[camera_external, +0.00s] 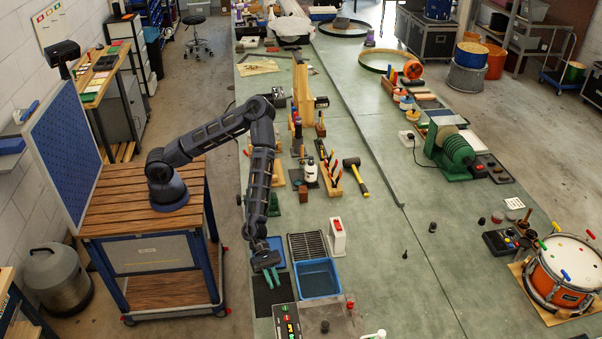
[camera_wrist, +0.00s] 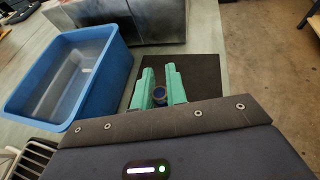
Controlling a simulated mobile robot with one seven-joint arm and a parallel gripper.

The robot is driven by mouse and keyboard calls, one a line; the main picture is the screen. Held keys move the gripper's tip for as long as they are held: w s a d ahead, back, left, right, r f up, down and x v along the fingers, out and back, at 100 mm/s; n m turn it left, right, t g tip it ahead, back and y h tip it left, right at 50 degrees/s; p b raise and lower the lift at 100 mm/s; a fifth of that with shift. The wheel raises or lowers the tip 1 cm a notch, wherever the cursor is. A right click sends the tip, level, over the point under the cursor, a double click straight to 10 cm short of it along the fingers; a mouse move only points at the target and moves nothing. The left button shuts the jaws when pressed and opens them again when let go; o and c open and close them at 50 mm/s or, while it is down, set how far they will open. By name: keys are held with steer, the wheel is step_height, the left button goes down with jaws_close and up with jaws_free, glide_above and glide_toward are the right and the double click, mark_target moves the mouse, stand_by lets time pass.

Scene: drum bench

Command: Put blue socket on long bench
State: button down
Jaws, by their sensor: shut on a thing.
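My gripper (camera_external: 269,277) is over the dark mat at the near left part of the long bench (camera_external: 380,250). In the wrist view, my gripper (camera_wrist: 160,88) has its two green fingers shut on the blue socket (camera_wrist: 159,95), a small dark round piece with a blue top. The socket is held between the fingers, above or on the black mat (camera_wrist: 205,80); I cannot tell whether it touches the mat. In the external view the socket is too small or hidden by the fingers.
A blue bin (camera_external: 318,279) stands just right of my gripper, with a wire rack (camera_external: 307,246) behind it. A control box with buttons (camera_external: 288,322) is in front. A white device (camera_external: 337,237) stands right of the rack. The bench middle is mostly clear.

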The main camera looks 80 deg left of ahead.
mark_target(274, 290)
steer(key=shift+f, duration=1.7)
steer(key=c, duration=1.4)
jaws_free()
steer(key=shift+f, duration=0.1)
steer(key=v, duration=1.2)
steer(key=shift+d, duration=0.1)
steer(key=shift+r, duration=0.25)
